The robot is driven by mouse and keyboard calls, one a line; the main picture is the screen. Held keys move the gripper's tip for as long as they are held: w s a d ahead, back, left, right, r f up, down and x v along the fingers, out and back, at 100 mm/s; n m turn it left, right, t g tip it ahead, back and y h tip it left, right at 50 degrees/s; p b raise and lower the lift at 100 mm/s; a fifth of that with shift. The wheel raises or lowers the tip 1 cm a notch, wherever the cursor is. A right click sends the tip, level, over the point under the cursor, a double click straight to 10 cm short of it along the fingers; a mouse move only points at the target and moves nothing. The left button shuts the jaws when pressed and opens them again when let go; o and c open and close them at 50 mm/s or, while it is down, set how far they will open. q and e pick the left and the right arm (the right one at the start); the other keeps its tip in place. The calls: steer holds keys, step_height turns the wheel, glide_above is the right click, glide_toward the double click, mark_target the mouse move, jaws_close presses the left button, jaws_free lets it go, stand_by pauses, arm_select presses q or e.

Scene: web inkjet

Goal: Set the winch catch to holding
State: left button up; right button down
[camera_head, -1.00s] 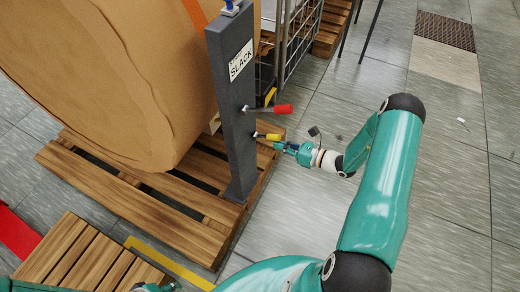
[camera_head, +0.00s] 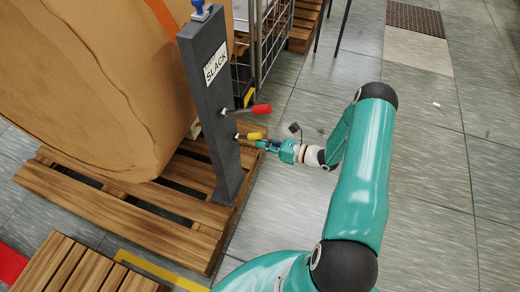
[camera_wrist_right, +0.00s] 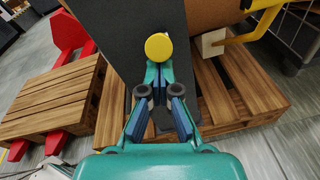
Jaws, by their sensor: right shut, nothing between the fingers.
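The dark grey post (camera_head: 212,110) stands upright on a wooden pallet and has a white label (camera_head: 216,64) reading SLACK. A lever with a red grip (camera_head: 261,110) sticks out of it to the right. Below is a shorter lever with a yellow grip (camera_head: 250,136). My right gripper (camera_head: 262,144) is shut and empty at the outer end of the yellow grip. In the right wrist view the round yellow end (camera_wrist_right: 159,46) shows just beyond the closed fingertips (camera_wrist_right: 158,72); I cannot tell whether they touch. My left gripper is out of view.
A big brown roll (camera_head: 90,80) with an orange strap rests on the pallet (camera_head: 150,215) behind the post. A wire cage (camera_head: 272,40) stands behind it. Another pallet (camera_head: 75,265) is at lower left.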

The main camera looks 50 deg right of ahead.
steer(key=f+b+v, duration=0.1)
steer(key=f+v, duration=0.1)
steer(key=v, duration=0.9)
steer(key=shift+s+a+f, duration=0.3)
steer(key=shift+s, duration=0.25)
